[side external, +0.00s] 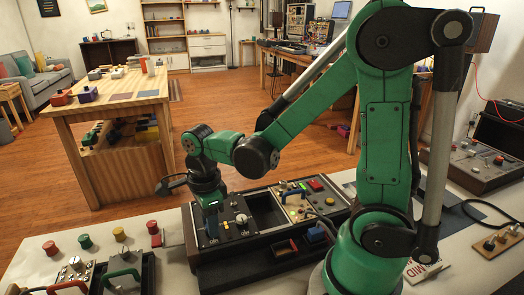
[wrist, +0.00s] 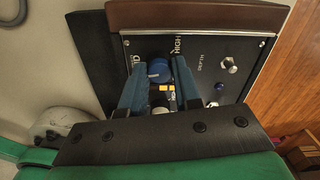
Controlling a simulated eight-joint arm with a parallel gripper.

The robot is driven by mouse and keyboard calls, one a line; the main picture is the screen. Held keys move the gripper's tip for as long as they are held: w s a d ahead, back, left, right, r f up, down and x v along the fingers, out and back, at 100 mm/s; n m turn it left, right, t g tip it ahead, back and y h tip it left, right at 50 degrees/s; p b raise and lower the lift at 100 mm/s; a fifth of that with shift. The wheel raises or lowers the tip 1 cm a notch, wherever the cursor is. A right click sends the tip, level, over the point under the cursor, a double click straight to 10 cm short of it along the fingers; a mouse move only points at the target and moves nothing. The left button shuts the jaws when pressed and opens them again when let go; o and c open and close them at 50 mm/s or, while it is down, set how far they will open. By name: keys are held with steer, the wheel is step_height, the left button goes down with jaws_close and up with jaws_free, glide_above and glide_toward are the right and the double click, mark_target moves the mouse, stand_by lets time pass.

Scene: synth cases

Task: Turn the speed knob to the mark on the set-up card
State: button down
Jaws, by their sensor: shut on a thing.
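My gripper (side external: 212,232) points down at the dark control panel (side external: 238,222) in the side view. In the wrist view its two blue-grey fingers (wrist: 158,72) are shut on a round blue knob (wrist: 157,68), one finger on each side. HIGH is printed to the knob's right and part of a word ending in D to its upper left. Yellow and white marks show between the fingers below the knob. I cannot tell where its pointer aims. A white card (side external: 424,271) with lettering that looks like MID lies right of my base.
On the same panel, a metal knob (wrist: 229,64) and a small blue button (wrist: 220,87) stand right of my fingers, near the word DEPTH. A panel with a red button (side external: 315,185) adjoins on the right. Several coloured buttons and a green handle (side external: 122,274) lie at front left.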

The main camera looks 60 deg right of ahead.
steer(key=shift+m, duration=0.8)
steer(key=c, duration=0.9)
jaws_free()
steer(key=shift+r, duration=2.8)
